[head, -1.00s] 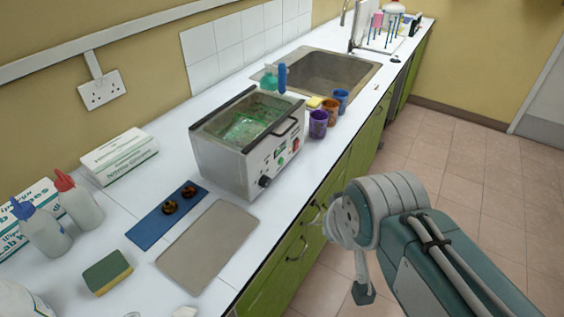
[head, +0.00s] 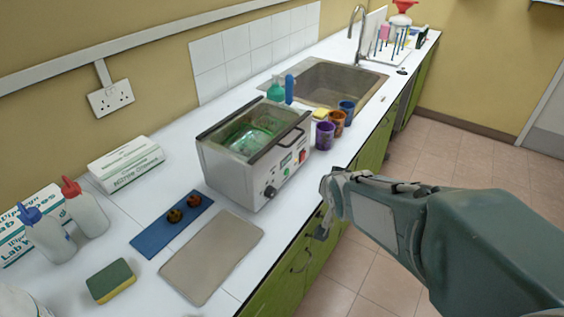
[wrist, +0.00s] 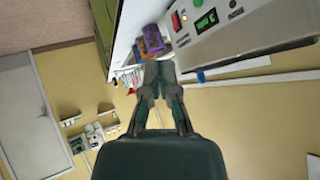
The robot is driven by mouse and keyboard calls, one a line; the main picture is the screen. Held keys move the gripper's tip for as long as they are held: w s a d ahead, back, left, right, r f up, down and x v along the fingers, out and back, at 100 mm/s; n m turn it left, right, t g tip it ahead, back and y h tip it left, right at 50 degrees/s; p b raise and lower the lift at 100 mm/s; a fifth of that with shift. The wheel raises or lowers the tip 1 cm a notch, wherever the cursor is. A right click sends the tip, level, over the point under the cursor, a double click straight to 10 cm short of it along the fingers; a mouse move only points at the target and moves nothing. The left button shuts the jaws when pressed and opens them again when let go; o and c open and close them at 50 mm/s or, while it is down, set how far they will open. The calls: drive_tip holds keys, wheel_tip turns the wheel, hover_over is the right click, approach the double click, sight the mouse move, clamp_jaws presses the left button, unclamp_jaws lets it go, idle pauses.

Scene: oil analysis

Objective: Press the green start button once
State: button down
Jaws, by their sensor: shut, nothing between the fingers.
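The green start button (head: 286,172) is a small spot on the front panel of the grey-white water bath (head: 232,175), between the black knob and the red switch (head: 302,156). My gripper (head: 328,188) is in front of that panel, to its right in the head view, over the counter's front edge and apart from the bath. In the wrist view my gripper (wrist: 159,68) is shut and empty. The bath's panel (wrist: 232,30) shows at the upper right there, with the red switch (wrist: 176,21) and a lit green display (wrist: 206,20).
Purple (head: 325,136), orange (head: 337,122) and blue (head: 346,109) cups stand right of the bath, before the sink (head: 340,84). A grey mat (head: 211,257) and a blue mat (head: 150,240) lie left of it. The floor beside the counter is clear.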

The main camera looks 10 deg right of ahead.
sight(287, 172)
drive_tip(key=w+d+f+m+t, duration=0.1)
drive_tip(key=w+f+m+t, duration=0.1)
drive_tip(key=w+f, duration=0.3)
drive_tip(key=w+d+f+m+t+y, duration=0.1)
drive_tip(key=w+d+f+m+t, duration=0.1)
drive_tip(key=f, duration=0.5)
drive_tip(key=w+m+t, duration=0.1)
drive_tip(key=w+m, duration=0.1)
drive_tip(key=w, duration=0.1)
drive_tip(key=shift+d+f, duration=0.3)
drive_tip(key=shift+f, duration=0.05)
drive_tip(key=shift+w+a, duration=3.1)
drive_tip(key=shift+a, duration=0.05)
drive_tip(key=shift+w+a+r, duration=0.1)
drive_tip(key=shift+w+a, duration=0.15)
